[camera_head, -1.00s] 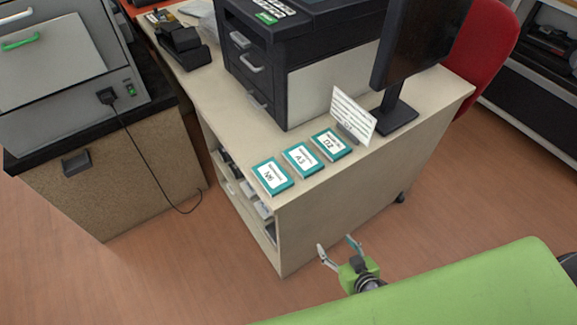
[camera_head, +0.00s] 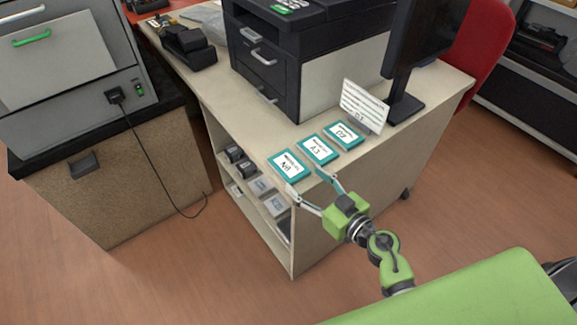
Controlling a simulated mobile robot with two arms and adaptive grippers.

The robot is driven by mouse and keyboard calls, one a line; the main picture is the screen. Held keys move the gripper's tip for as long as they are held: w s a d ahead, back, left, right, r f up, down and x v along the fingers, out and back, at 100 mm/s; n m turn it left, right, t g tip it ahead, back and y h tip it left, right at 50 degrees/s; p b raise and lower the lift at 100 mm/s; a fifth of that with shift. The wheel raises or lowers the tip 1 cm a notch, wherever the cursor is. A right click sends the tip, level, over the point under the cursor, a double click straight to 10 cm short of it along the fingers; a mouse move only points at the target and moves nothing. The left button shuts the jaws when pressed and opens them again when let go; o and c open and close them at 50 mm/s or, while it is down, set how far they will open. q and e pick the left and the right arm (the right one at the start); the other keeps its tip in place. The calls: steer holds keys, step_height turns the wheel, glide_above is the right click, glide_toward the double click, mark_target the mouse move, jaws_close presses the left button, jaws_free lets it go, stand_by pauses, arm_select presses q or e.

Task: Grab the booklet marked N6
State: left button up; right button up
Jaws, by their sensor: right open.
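Three teal-bordered booklets with white labels lie flat in a row along the near end of the desk top. The booklet marked N6 (camera_head: 288,165) is the leftmost and nearest. The booklet marked A3 (camera_head: 317,149) lies in the middle and the third booklet (camera_head: 344,134) is at the right. My right gripper (camera_head: 309,189) is open and empty. Its fingers point toward the desk's near edge, in front of the N6 and A3 booklets. I cannot tell whether a fingertip touches anything. My left gripper is not in view.
A white sign (camera_head: 364,105) stands behind the third booklet, beside the monitor (camera_head: 408,70). A black printer (camera_head: 290,65) stands behind the booklets on the desk (camera_head: 225,105). Open shelves under the desk hold several boxes. A grey machine on a cabinet (camera_head: 110,185) stands at left.

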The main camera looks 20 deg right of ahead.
mark_target(292, 168)
steer(key=b+x, duration=0.1)
steer(key=x, duration=0.5)
steer(key=shift+w+f, duration=0.15)
steer(key=shift+w, duration=0.1)
steer(key=c, duration=0.9)
